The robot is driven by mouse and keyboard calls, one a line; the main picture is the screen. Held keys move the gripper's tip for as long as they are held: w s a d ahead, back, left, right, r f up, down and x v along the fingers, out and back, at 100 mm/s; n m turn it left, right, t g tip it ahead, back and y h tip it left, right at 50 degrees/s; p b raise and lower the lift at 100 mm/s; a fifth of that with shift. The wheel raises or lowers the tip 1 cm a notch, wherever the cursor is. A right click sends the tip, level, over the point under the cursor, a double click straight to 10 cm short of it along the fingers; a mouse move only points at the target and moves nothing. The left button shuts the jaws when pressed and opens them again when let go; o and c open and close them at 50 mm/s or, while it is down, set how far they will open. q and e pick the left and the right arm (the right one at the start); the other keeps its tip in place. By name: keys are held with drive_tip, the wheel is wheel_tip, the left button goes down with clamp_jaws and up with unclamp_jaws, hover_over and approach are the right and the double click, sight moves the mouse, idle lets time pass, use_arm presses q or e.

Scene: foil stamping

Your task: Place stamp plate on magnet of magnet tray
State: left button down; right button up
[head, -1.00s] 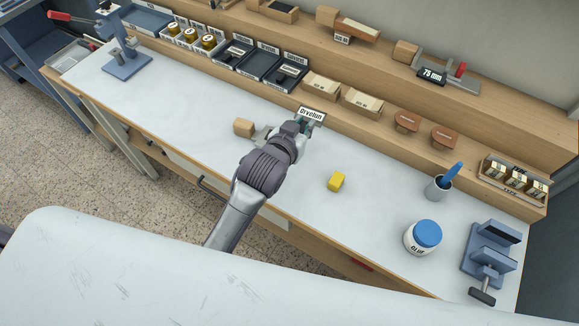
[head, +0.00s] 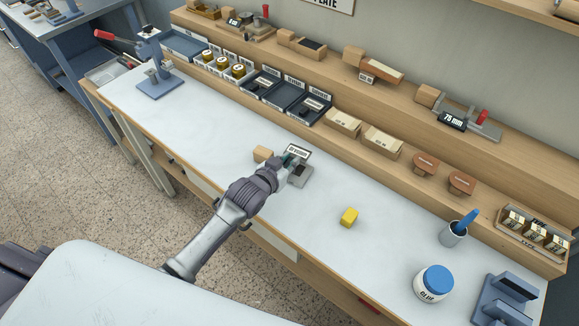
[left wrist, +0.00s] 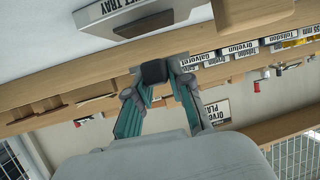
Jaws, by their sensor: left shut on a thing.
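My left gripper (head: 289,160) is shut on the stamp plate, which shows as a small dark block (left wrist: 154,72) between the fingertips in the left wrist view. A white label with dark text (head: 298,151) shows right at the fingertips in the head view. The grey magnet tray (head: 301,178) lies on the bench just under and beside the gripper, partly hidden by it. In the left wrist view the magnet tray (left wrist: 185,14) shows part of its name and a dark inset. I cannot tell whether plate and tray touch. My right gripper is not in view.
A wooden block (head: 263,154) sits just left of the tray. A yellow block (head: 348,216), a glue jar (head: 434,283) and a cup with a blue tool (head: 453,235) stand to the right. Labelled bins line the shelf behind.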

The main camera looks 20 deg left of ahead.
use_arm(q)
wheel_tip(320, 180, down, 3)
drive_tip(key=shift+d+f, duration=0.1)
drive_tip(key=shift+f, duration=0.15)
drive_tip(key=c, duration=1.1)
unclamp_jaws()
drive_tip(key=shift+o, duration=0.2)
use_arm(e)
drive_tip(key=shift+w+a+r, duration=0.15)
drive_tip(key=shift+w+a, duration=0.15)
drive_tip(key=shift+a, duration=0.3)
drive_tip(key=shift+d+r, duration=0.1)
use_arm(q)
drive_tip(key=shift+s+r, duration=0.2)
drive_tip(key=shift+s, duration=0.05)
drive_tip(key=v, duration=1.1)
drive_tip(key=shift+s+r+b, duration=0.2)
drive_tip(key=shift+s+b, duration=0.05)
drive_tip(key=shift+b, duration=0.05)
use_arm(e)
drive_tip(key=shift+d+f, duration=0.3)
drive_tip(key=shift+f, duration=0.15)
